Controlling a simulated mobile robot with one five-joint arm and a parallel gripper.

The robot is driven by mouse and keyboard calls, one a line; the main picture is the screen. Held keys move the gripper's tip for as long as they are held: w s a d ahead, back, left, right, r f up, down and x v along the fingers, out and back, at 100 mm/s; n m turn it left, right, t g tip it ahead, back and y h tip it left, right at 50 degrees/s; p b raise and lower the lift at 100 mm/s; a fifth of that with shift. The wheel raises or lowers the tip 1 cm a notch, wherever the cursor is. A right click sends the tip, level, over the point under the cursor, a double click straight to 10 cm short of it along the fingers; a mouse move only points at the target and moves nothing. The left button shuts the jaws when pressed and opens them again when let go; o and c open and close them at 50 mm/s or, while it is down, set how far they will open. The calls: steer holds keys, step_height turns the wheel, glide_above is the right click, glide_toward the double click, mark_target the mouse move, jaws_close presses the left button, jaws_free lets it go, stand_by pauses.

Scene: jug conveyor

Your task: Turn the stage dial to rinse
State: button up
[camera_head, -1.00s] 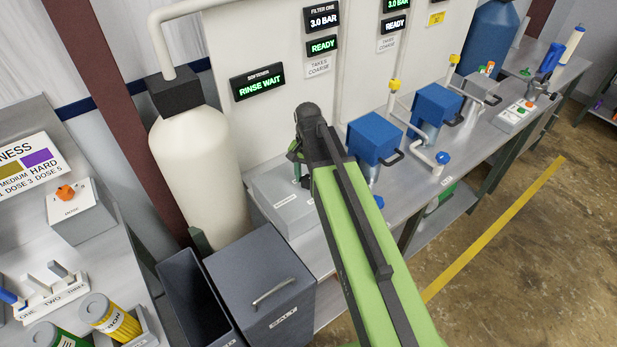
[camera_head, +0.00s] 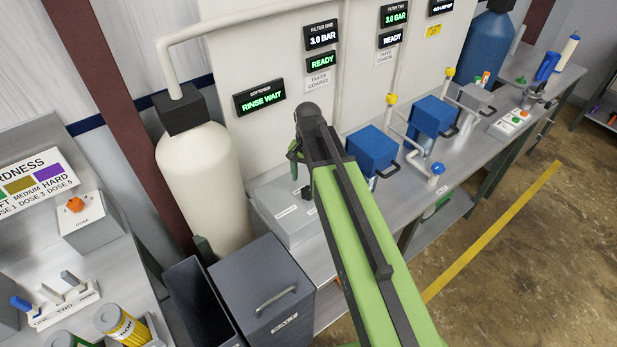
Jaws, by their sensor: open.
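A light grey control box (camera_head: 276,208) stands on the bench beside the cream softener tank (camera_head: 205,180). A small dark part (camera_head: 307,190) shows on the box's top, close to my arm; I cannot tell if it is the stage dial or read its setting. My gripper (camera_head: 295,165) is above the back of the box, partly hidden behind my arm's dark wrist. Its jaws are open, and I see nothing held in them. The softener display (camera_head: 260,98) reads "RINSE WAIT" in green.
A dark grey salt bin (camera_head: 260,275) with a handle stands in front of the box. Blue filter housings (camera_head: 371,150) with handles stand to the right of my arm. A dose box (camera_head: 85,220) with an orange knob is at left. Open floor lies at right.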

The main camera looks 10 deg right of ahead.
mark_target(308, 191)
step_height(308, 191, up, 12)
steer(key=p, duration=0.9)
steer(key=shift+f+p, duration=0.25)
steer(key=shift+p, duration=0.1)
